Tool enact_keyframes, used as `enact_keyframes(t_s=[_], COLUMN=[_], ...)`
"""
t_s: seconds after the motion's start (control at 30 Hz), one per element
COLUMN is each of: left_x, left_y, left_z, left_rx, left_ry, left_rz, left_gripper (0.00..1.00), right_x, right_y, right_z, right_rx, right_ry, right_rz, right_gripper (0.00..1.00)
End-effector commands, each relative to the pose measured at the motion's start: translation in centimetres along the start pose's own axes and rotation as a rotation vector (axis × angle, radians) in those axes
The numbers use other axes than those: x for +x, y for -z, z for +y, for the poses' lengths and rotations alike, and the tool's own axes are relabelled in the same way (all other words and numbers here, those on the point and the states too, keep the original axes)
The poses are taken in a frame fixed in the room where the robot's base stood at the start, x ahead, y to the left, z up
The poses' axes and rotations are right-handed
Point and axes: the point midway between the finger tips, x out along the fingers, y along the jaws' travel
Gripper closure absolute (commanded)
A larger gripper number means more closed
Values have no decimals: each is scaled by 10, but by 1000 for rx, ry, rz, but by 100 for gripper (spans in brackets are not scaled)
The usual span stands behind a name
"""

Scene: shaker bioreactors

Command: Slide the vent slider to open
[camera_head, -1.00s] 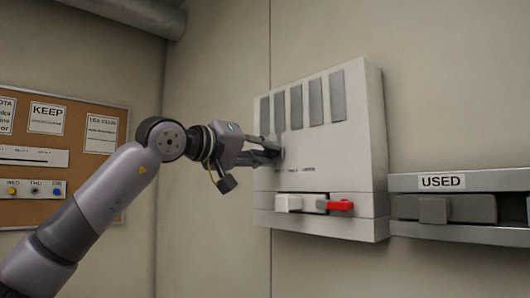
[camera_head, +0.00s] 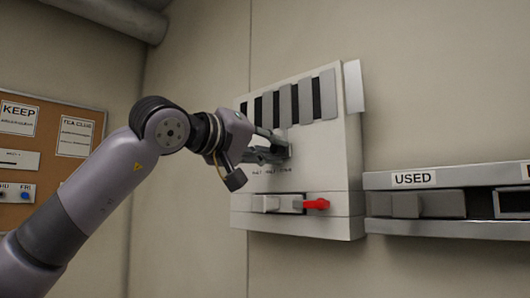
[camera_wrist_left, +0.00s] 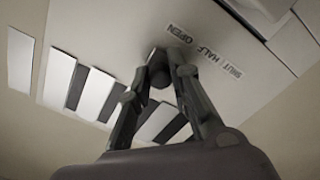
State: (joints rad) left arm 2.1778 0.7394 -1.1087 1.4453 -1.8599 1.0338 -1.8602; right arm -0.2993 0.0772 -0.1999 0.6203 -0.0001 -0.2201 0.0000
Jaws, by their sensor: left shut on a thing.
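The vent panel (camera_head: 322,152) is a pale box on the wall. Its slider's grey slats (camera_head: 305,100) stand beside dark open slots, and the rightmost slat sticks out past the panel's right edge. In the left wrist view the knob sits between the fingertips, beside the OPEN label (camera_wrist_left: 179,34); HALF and SHUT lie farther off. The slats also show in the left wrist view (camera_wrist_left: 97,93). My right gripper is not in view.
Below the slots, a ledge carries a white block (camera_head: 265,203) and a red handle (camera_head: 316,204). A grey rail unit with a USED label (camera_head: 414,179) is at the right. A corkboard (camera_head: 92,108) hangs at the left.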

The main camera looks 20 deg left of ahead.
Motion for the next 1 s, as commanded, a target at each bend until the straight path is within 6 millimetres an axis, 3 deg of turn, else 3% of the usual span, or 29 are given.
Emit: enact_keyframes(t_s=[0.07,0.1,0.4,0.77,1.0], left_x=[1,1,1,-5,-47], left_y=[-3,-3,-1,0,1], left_z=[-1,-1,-2,-1,-2], left_rx=[0,0,0,-1,-1], left_ry=[4,4,3,2,2], left_rz=[-8,-8,-4,-1,0], left_gripper=[100,80,61,61,61], right_x=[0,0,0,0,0], right_y=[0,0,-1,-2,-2], right_z=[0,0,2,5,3], right_rx=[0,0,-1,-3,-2], right_ry=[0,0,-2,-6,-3], right_rz=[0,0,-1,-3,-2], right_gripper=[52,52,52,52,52])
